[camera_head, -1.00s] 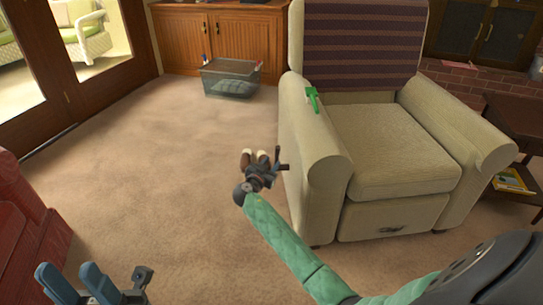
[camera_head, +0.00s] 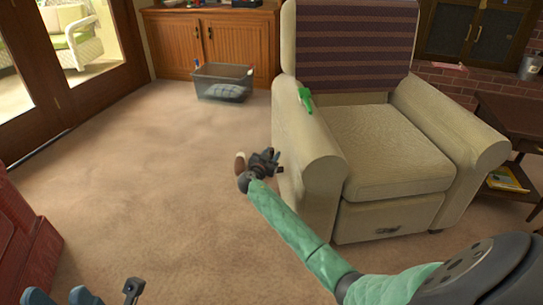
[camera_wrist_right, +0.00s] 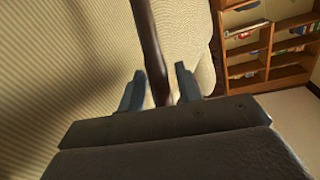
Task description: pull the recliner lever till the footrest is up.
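The beige recliner (camera_head: 385,145) stands right of centre in the head view, its footrest panel (camera_head: 385,218) down against the front. My right gripper (camera_head: 268,162) is beside the recliner's left side. In the right wrist view, the dark lever (camera_wrist_right: 150,45) runs down between the two fingers of my right gripper (camera_wrist_right: 160,88). The fingers stand apart with narrow gaps beside the lever, so they look open around it. The lever's lower end is hidden behind the gripper body.
A green object (camera_head: 305,99) lies on the recliner's left armrest. A clear bin (camera_head: 222,82) stands on the carpet before a wooden cabinet (camera_head: 215,45). A red piece of furniture (camera_head: 25,240) is at left. A dark side table (camera_head: 510,125) is at right. The carpet between is clear.

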